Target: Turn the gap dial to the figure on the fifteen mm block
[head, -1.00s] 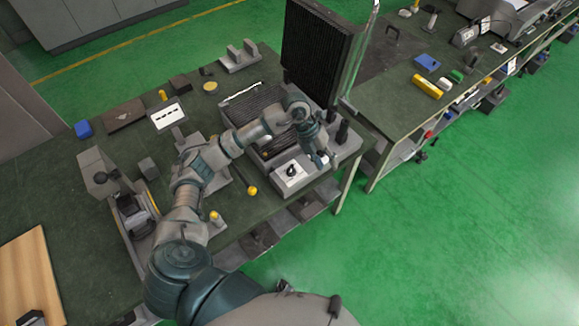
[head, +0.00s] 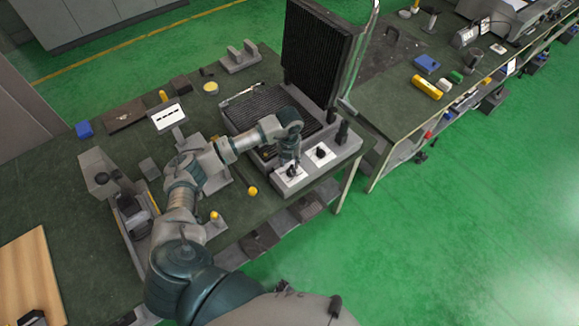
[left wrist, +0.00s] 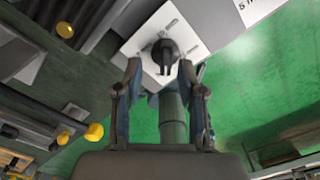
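The press-like machine (head: 335,165) has a front panel with two black dials on white plates. The right dial (head: 320,152) is uncovered. My left gripper (head: 293,168) is over the left dial and partly hides its white plate (head: 283,177). In the left wrist view this dark dial (left wrist: 165,50) sits just beyond and between the fingertips of my left gripper (left wrist: 160,70). The fingers are spread; I see no clear contact with the dial. The dial's marks are too small to read. I cannot make out a block marked fifteen mm. My right gripper is not in view.
The machine's ribbed upper plate (head: 317,50) stands raised behind. A white card on a stand (head: 168,117) and a grey machine (head: 135,205) are left of my arm. A yellow block (head: 427,87) and blue block (head: 427,63) lie on the right bench. Green floor is clear at right.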

